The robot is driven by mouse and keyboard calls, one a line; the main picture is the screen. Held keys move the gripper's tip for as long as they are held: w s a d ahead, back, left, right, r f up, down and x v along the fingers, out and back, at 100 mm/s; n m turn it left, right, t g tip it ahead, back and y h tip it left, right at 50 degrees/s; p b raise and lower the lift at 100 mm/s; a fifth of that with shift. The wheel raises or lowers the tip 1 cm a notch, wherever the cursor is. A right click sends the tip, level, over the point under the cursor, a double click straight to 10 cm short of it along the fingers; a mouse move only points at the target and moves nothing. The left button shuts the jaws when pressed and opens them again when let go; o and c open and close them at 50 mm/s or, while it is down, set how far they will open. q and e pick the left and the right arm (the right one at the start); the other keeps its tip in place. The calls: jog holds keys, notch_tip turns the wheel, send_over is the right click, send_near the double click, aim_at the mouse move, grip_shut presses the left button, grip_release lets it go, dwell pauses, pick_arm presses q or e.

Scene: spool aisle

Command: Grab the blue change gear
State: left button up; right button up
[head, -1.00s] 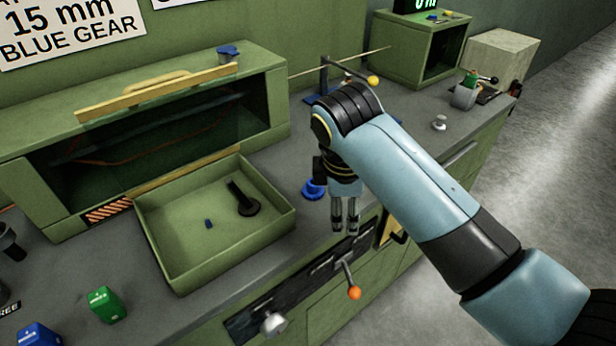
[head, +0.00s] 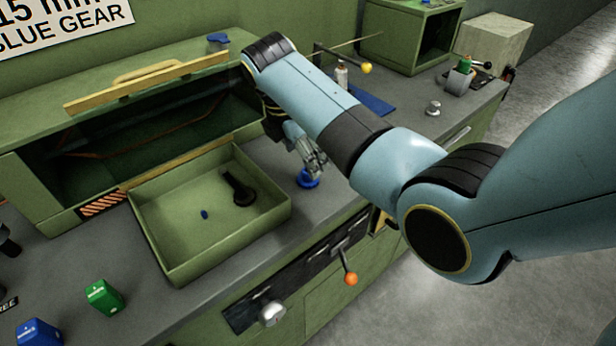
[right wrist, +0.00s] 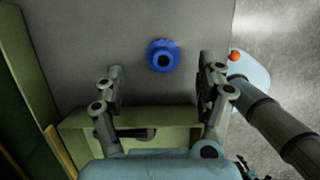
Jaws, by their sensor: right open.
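The blue change gear (head: 308,181) lies on the grey bench top, just right of the green tray. In the right wrist view the gear (right wrist: 163,56) is a blue ring with a dark centre hole, ahead of the open fingers and between their lines. My right gripper (head: 316,166) is close above the gear in the head view and partly overlaps it. In the right wrist view its two fingers (right wrist: 163,88) are spread apart with nothing between them. My left gripper is not in view.
The green tray (head: 283,212) holds a dark spindle-like part (head: 240,188) and a small blue piece (head: 204,214). Green (head: 103,297) and blue (head: 40,332) blocks stand at left. An orange-knobbed lever (head: 350,279) sticks out at the bench front.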

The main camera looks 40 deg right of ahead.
aim_at(308, 176)
jog(key=x, duration=0.5)
jog(key=shift+s+a+f, duration=0.1)
jog(key=shift+s+a, duration=0.05)
jog(key=shift+s, duration=0.05)
jog(key=c, duration=1.2)
